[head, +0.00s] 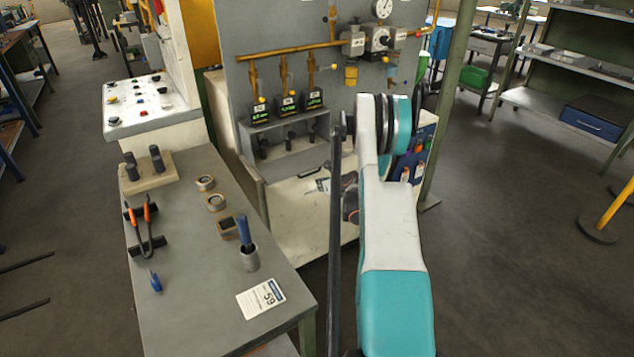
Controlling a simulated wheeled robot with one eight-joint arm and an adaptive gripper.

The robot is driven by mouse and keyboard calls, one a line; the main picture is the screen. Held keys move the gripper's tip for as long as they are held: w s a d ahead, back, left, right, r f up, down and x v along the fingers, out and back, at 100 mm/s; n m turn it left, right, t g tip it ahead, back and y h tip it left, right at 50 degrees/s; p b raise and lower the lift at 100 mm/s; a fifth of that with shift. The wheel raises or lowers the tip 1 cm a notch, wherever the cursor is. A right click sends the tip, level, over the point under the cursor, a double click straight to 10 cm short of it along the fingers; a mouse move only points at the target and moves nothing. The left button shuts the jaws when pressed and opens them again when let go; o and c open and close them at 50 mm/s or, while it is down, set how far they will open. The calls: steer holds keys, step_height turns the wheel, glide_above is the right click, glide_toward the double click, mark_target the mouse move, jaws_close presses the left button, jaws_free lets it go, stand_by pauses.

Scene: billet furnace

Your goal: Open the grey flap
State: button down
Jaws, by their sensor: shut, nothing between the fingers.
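A pale grey-white panel (290,215) forms the lower front of the grey cabinet, below its shelf niche. A dark bar handle (308,170) sits near its top edge. I take this panel as the flap; it looks upright, but I cannot tell for sure whether it is shut. My arm reaches up from the bottom and covers the panel's right part.
A grey bench (195,280) at left holds pliers (146,225), a blue-handled tool in a cup (247,240), rings and a "59" card (262,299). A control console (140,103) stands behind it. Brass pipes and valves (288,95) cross the cabinet.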

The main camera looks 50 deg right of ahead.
steer(key=f+p+v, duration=0.1)
steer(key=v, duration=0.5)
steer(key=shift+s+a+p, duration=0.25)
steer(key=shift+s+p, duration=0.05)
steer(key=shift+r, duration=0.2)
